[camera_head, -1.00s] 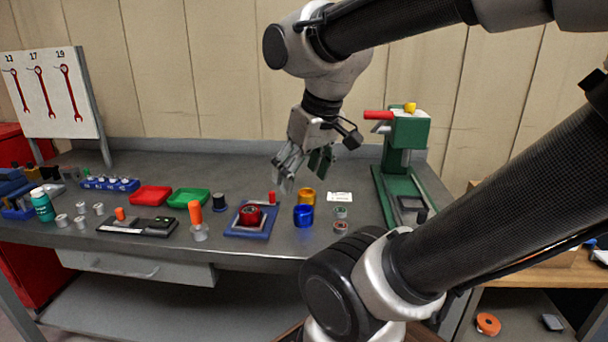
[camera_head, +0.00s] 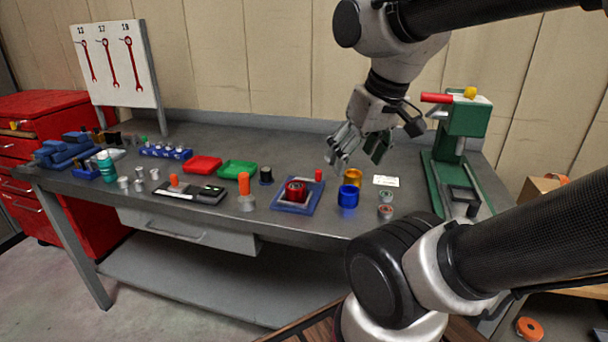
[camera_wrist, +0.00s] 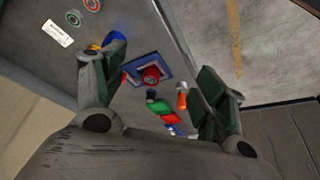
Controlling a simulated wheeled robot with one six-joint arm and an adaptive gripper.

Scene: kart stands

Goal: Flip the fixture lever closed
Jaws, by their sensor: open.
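The fixture is a blue square base (camera_head: 281,206) on the bench, holding a red round part (camera_head: 296,191). A small red-tipped lever (camera_head: 318,175) stands up at the base's far right corner. My gripper (camera_head: 354,157) is open and empty, above the bench, up and to the right of the fixture and touching nothing. In the wrist view, the red part (camera_wrist: 151,76) on its blue base shows between my open fingers (camera_wrist: 165,85); the lever's red end (camera_wrist: 124,78) seems to show near the left finger.
A blue cup (camera_head: 348,197) and a yellow cup (camera_head: 352,177) stand just right of the fixture. An orange-handled tool (camera_head: 244,188) stands to its left. A green press (camera_head: 463,130) with a red handle stands at right. Red (camera_head: 203,163) and green trays (camera_head: 238,168) lie behind.

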